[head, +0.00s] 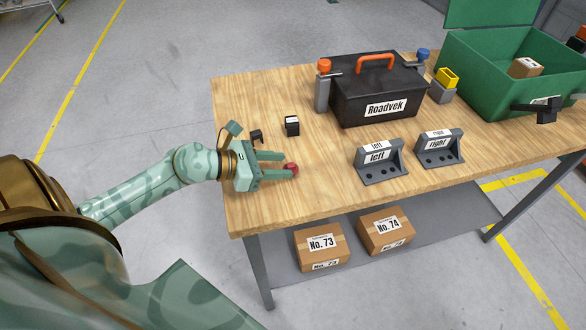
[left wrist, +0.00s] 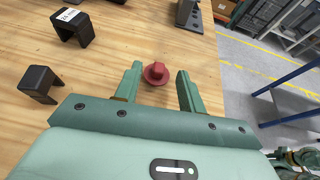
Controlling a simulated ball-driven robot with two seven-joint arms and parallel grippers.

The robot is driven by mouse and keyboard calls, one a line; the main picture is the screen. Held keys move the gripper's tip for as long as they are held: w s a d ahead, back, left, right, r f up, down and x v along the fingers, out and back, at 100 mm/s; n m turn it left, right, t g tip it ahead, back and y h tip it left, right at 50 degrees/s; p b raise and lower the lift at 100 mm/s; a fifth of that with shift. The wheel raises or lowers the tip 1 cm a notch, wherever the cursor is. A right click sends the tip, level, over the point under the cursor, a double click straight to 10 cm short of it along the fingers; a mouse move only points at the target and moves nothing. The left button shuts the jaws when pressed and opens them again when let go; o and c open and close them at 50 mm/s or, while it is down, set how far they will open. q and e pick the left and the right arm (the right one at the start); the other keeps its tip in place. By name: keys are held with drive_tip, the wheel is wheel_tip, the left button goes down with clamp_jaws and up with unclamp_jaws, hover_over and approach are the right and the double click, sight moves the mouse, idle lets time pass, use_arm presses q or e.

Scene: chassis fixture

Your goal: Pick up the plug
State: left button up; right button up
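The plug (head: 291,168) is a small red round piece with a raised grip, lying on the wooden table near its front left part. It also shows in the left wrist view (left wrist: 156,73). My left gripper (head: 287,165) is open, low over the table, with its two fingers pointing right. In the left wrist view the plug sits between the fingertips (left wrist: 159,70), with a visible gap to each finger. My right gripper is not in view.
Two black clips (head: 292,126) (head: 256,136) lie beyond the gripper. Grey "left" (head: 379,166) and "right" (head: 440,150) holders stand to the right. Behind are a black Roadvek toolbox (head: 350,107) and an open green crate (head: 475,75). The table's left edge is close.

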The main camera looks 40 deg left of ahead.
sight(287, 166)
use_arm(q)
drive_tip(key=b+x, duration=0.1)
drive_tip(key=x, duration=0.4)
drive_tip(key=shift+w+d+f, duration=0.15)
drive_tip(key=shift+w, duration=0.15)
drive_tip(key=shift+s, duration=0.1)
clamp_jaws()
